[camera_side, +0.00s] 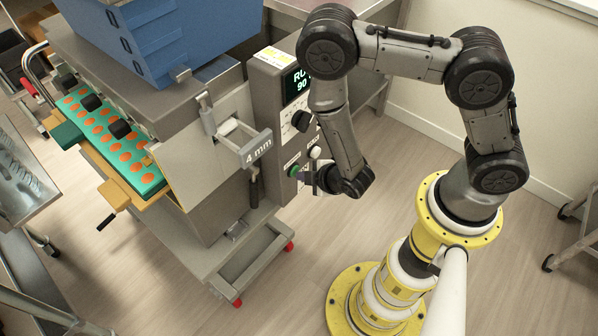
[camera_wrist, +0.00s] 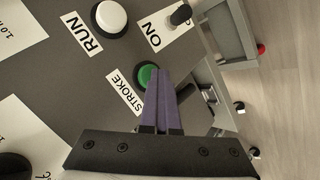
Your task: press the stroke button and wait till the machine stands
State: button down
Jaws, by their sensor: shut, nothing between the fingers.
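The stroke button is a green round button beside the label STROKE (camera_wrist: 126,93). In the wrist view the green button (camera_wrist: 145,74) shows just past the tips of my gripper (camera_wrist: 158,72), partly covered by them. My gripper's purple fingers are shut with nothing between them. I cannot tell whether the tips touch the button. In the side view the green button (camera_side: 294,170) sits low on the grey control panel (camera_side: 262,110), with my gripper (camera_side: 308,178) at the panel just right of it. The panel display (camera_side: 296,84) reads "RU" and "90", partly hidden by my arm.
The white RUN button (camera_wrist: 112,17) and the black ON switch (camera_wrist: 180,15) are close to the stroke button. The depositor has a blue hopper (camera_side: 165,35), a green mould tray (camera_side: 140,180) with orange-filled cavities, and a 4 mm handle (camera_side: 256,148) projecting near the panel.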

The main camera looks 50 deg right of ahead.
jog(key=shift+a, duration=0.1)
jog(key=s, duration=0.6)
dwell(0.4)
jog(key=w+a+r+m+g+y, duration=0.1)
jog(key=w+r+m+y, duration=0.15)
jog(key=r, duration=0.85)
jog(key=w+a+r+m+g+y, duration=0.15)
jog(key=r+m, duration=0.25)
jog(key=r, duration=0.6)
jog(key=s+d+r+m+h, duration=0.1)
jog(key=s+d+r, duration=0.3)
jog(key=s+r, duration=0.2)
jog(key=s+d+r+m+h, duration=0.1)
jog(key=s+d+r, duration=0.4)
jog(key=s, duration=0.5)
notch_tip(320, 180, up, 3)
jog(key=shift+d+f+m+g, duration=0.2)
jog(key=shift+m+g, duration=0.25)
jog(key=shift+m, duration=0.3)
